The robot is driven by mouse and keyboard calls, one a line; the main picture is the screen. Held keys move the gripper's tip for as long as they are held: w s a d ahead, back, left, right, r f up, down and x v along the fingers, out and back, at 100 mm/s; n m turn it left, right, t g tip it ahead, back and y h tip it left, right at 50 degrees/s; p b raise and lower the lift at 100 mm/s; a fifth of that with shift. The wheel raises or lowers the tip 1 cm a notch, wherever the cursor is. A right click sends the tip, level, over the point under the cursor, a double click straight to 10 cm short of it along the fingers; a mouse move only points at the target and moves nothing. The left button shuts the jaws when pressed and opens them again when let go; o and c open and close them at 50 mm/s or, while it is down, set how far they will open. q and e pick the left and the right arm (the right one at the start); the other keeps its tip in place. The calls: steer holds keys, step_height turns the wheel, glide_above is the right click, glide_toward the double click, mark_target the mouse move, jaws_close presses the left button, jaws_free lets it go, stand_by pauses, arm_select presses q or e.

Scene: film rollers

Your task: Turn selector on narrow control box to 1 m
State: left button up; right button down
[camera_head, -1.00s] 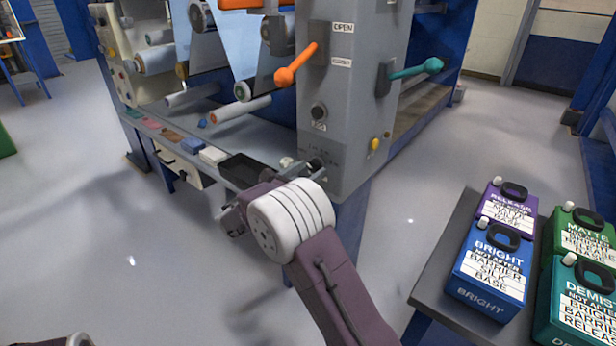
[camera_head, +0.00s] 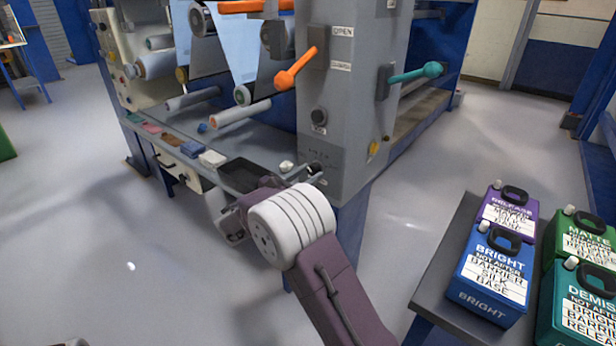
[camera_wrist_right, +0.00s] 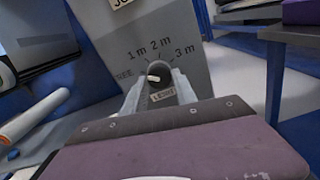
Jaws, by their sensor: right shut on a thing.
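The narrow control box (camera_head: 342,160) is a grey upright panel on the front of the machine. In the right wrist view its face (camera_wrist_right: 125,35) carries the marks 1 m, 2 m and 3 m in an arc, with another small mark at the left. The selector (camera_wrist_right: 158,70) is a dark round knob with a pale pointer below these marks. The pointer's exact heading is hard to tell. My right gripper (camera_wrist_right: 156,88) is shut on the selector, a finger on either side. In the head view my right gripper (camera_head: 314,170) is at the box's lower front and hides the selector.
Above are an orange lever (camera_head: 297,68), a teal lever (camera_head: 417,73) and a dark round knob (camera_head: 319,116). A shelf with a black tray (camera_head: 243,174) lies left of the box. Several labelled containers, including a blue one (camera_head: 489,275), stand on a bench at right.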

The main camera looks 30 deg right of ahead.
steer(key=m+b, duration=0.1)
steer(key=m, duration=0.2)
steer(key=shift+f, duration=0.15)
steer(key=shift+m+b, duration=0.9)
steer(key=shift+m, duration=0.7)
steer(key=c, duration=1)
jaws_free()
steer(key=shift+a+r, duration=0.25)
steer(key=p+v, duration=0.4)
steer(key=v, duration=0.4)
steer(key=shift+s+a, duration=0.2)
steer(key=shift+a, duration=0.1)
